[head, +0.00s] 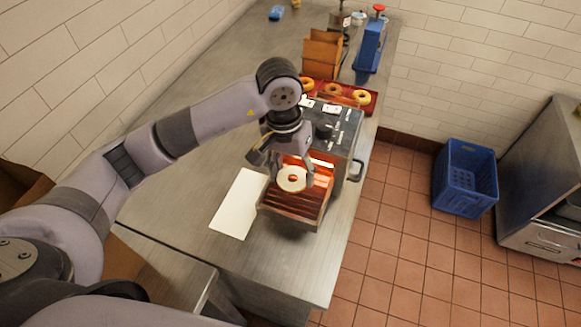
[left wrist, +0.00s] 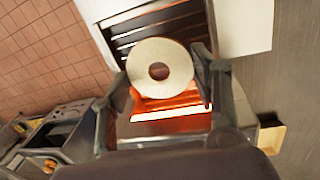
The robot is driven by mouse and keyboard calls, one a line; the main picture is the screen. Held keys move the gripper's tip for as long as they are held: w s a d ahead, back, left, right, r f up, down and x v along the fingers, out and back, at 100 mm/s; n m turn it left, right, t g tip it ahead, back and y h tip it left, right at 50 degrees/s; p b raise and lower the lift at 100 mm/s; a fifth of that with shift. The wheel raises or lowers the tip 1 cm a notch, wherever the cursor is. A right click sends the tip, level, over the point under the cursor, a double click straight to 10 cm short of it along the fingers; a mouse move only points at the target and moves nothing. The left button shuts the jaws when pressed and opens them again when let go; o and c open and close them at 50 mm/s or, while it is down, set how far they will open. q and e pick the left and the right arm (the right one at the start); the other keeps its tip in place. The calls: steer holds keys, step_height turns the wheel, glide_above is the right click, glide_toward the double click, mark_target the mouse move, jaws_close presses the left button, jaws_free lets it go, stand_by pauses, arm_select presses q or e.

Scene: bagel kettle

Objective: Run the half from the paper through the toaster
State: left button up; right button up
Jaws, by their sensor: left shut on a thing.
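My left gripper (head: 290,174) is shut on a pale, ring-shaped bagel half (head: 291,179), with a finger at each side of it. In the left wrist view the half (left wrist: 160,56) shows its flat, pale face between the fingers (left wrist: 161,82). It is over the slatted front rack of the toaster (head: 343,125), near the orange-glowing opening; I cannot tell whether it touches the slats. The slatted rack (head: 287,212) holds nothing else that I see. The white paper (head: 236,207) lies bare to the left of the rack. My right gripper is not in view.
Behind the toaster are a red tray (head: 372,105) with several bagels, a brown holder (head: 322,52) and a blue device (head: 370,46). A blue crate (head: 466,178) stands on the tiled floor at right. The counter left of the toaster is clear.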

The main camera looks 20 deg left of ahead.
mark_target(295, 197)
arm_select(q)
steer(key=shift+f, duration=0.2)
steer(key=shift+s+d+f, duration=0.15)
steer(key=shift+s, duration=0.05)
steer(key=shift+s+d+f+b, duration=0.35)
steer(key=shift+d+f+b, duration=0.05)
steer(key=shift+f, duration=0.2)
steer(key=shift+w+a+f+b, duration=0.15)
steer(key=shift+f+b, duration=0.15)
steer(key=shift+f, duration=0.65)
steer(key=shift+w+a+f, duration=0.1)
steer(key=shift+f, duration=0.5)
steer(key=o, duration=0.8)
steer(key=shift+o, duration=0.9)
steer(key=o, duration=0.4)
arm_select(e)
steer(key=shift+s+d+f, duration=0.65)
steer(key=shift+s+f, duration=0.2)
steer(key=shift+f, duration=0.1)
